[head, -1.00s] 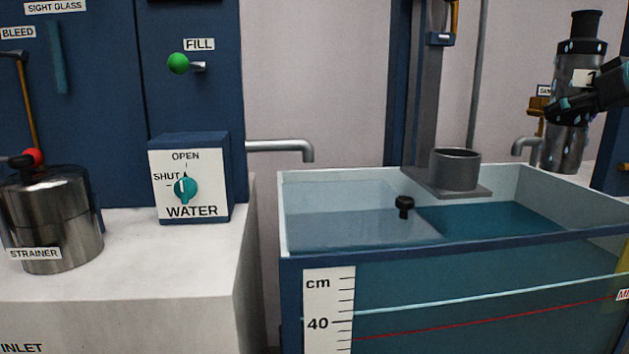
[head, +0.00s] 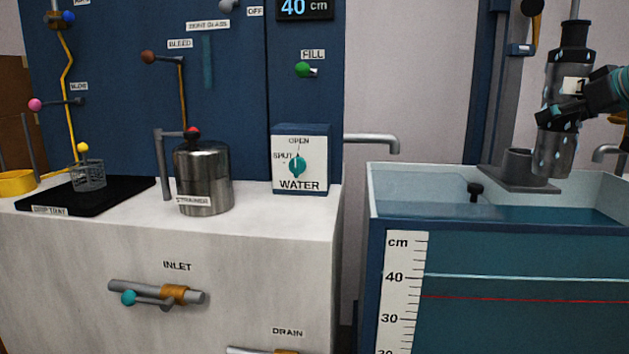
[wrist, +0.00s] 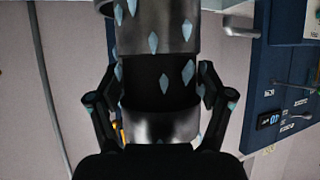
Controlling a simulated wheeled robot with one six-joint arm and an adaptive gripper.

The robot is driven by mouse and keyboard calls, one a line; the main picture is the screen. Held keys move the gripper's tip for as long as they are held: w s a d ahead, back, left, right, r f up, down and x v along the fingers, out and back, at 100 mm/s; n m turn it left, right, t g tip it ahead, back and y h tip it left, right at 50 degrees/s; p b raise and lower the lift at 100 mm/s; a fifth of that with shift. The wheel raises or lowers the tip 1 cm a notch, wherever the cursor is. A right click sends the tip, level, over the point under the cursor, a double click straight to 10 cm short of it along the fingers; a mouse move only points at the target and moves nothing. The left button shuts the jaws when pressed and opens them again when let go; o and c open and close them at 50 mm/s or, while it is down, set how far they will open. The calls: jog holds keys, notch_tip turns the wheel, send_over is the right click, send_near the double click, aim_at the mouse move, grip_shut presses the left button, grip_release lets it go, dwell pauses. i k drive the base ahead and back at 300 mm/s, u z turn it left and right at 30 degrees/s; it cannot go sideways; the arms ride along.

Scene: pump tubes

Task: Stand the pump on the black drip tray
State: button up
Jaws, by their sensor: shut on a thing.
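The pump (head: 558,144) is an upright grey and black cylinder with pale blue drops on it and a label reading 1. My gripper (head: 556,112) is shut around its middle and holds it above the right part of the water tank. In the wrist view the pump (wrist: 158,75) fills the middle, with a finger of my gripper (wrist: 158,100) on each side. The black drip tray (head: 130,192) lies flat on the white counter at the left. A small wire basket stands on its far part, and its front is bare.
The steel strainer (head: 204,180) stands on the counter between the tray and the water box (head: 300,160). A spout (head: 370,140) sticks out towards the tank (head: 500,222). A grey cup-shaped holder (head: 517,165) sits at the tank's back rim, just left of the pump.

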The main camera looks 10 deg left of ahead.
aim_at(93, 202)
jog(key=u, duration=0.7)
jog(key=k, duration=1)
jog(key=u, duration=1.3)
jog(key=i, duration=0.55)
jog(key=u, duration=0.75)
jog(key=i, duration=1.6)
jog(key=z, duration=1.2)
jog(key=i, duration=0.4)
jog(key=z, duration=0.35)
